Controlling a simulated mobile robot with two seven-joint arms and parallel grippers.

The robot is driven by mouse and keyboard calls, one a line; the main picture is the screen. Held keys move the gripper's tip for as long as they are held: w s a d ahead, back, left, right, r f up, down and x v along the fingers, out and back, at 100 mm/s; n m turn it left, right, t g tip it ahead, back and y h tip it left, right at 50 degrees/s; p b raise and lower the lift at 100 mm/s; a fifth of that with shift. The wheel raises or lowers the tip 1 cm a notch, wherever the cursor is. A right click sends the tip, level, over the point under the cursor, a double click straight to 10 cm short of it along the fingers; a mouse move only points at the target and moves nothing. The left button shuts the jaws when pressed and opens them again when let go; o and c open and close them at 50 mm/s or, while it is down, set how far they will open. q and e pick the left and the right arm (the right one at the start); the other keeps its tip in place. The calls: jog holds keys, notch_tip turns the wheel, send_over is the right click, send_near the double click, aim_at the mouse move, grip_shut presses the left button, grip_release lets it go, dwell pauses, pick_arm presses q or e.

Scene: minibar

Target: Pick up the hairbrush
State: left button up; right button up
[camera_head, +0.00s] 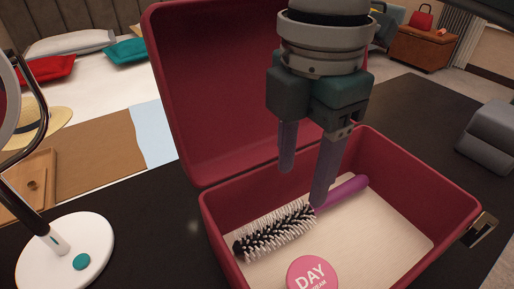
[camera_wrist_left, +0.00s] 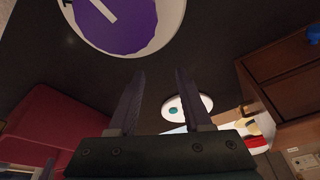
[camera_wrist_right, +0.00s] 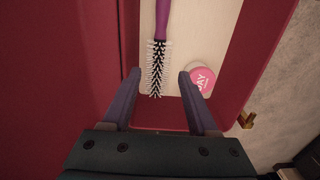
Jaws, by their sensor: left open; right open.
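The hairbrush (camera_head: 276,229) lies in the open red case (camera_head: 221,217), with its purple handle towards the right and its black-and-white bristles towards the left. My right gripper (camera_head: 302,185) is open and points down over the case, its fingers above the brush near where handle and bristles meet. In the right wrist view the hairbrush (camera_wrist_right: 157,66) lies ahead, its bristle end between the open fingertips (camera_wrist_right: 160,84), apart from them. My left gripper (camera_wrist_left: 160,78) is open and empty; it is out of the head view.
A pink round "DAY" cream jar (camera_head: 312,272) sits in the case near the brush. The raised red lid (camera_head: 205,95) stands behind my right gripper. A round white mirror base (camera_head: 62,262) stands on the dark table at left. A grey object (camera_head: 490,135) lies at right.

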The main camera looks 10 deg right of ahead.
aim_at(291, 213)
pick_arm(q)
jog(key=shift+f+b, duration=0.4)
jog(key=shift+f, duration=0.1)
pick_arm(e)
notch_tip(291, 213, down, 4)
jog(key=shift+r, duration=0.1)
pick_arm(q)
jog(key=shift+d+f+b, duration=0.1)
jog(key=shift+f+b, duration=0.75)
jog(key=shift+b, duration=0.05)
pick_arm(e)
jog(key=f, duration=0.5)
jog(key=shift+a+f, duration=0.2)
grip_shut()
